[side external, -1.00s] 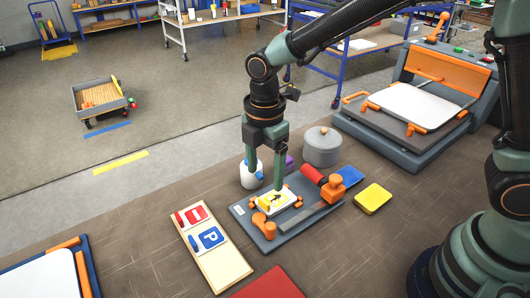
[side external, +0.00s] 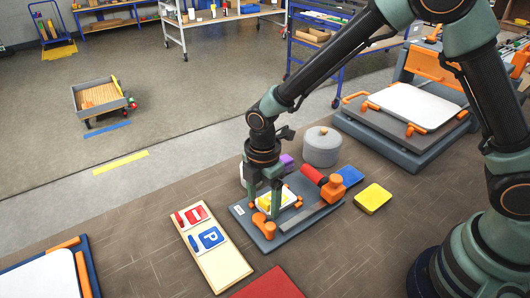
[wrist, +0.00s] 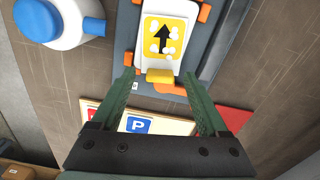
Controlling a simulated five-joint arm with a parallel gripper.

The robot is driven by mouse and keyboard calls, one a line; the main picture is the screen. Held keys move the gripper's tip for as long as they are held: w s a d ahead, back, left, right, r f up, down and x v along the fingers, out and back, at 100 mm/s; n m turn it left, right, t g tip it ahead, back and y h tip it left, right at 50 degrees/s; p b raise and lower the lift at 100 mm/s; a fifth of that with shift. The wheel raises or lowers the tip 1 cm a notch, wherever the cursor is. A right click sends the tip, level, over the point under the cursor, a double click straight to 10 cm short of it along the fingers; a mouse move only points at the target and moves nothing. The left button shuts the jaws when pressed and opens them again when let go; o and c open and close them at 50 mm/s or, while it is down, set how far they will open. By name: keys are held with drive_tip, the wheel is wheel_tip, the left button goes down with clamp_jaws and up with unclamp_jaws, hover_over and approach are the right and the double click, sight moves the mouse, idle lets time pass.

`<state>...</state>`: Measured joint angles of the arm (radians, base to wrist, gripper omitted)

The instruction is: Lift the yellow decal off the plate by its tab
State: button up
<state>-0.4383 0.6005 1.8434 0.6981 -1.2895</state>
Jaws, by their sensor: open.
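The yellow decal (wrist: 165,36) with a black arrow and white patches lies on the white plate (wrist: 178,8) in the wrist view. Its thick yellow tab (wrist: 160,76) sticks out at the edge nearest my gripper. My gripper (wrist: 160,73) is open, and the tab shows between its two green fingertips, apart from both. In the side view my gripper (side external: 262,212) is low over the near-left side of the plate, and its fingers partly hide the decal (side external: 284,198). I cannot tell the fingertips' exact height against the tab.
Orange clamps surround the plate on a grey base (side external: 240,211). A red-handled tool and orange knob (side external: 333,187) lie to the right. A white bottle with a blue cap (wrist: 60,20) stands close by. A wooden sign board (side external: 222,262) lies left. A grey pot (side external: 321,150) stands behind.

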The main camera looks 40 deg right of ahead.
sight(263, 201)
drive_tip(key=shift+c, duration=0.3)
clamp_jaws()
wheel_tip(263, 201, up, 24)
drive_tip(key=shift+f, duration=0.2)
idle(0.8)
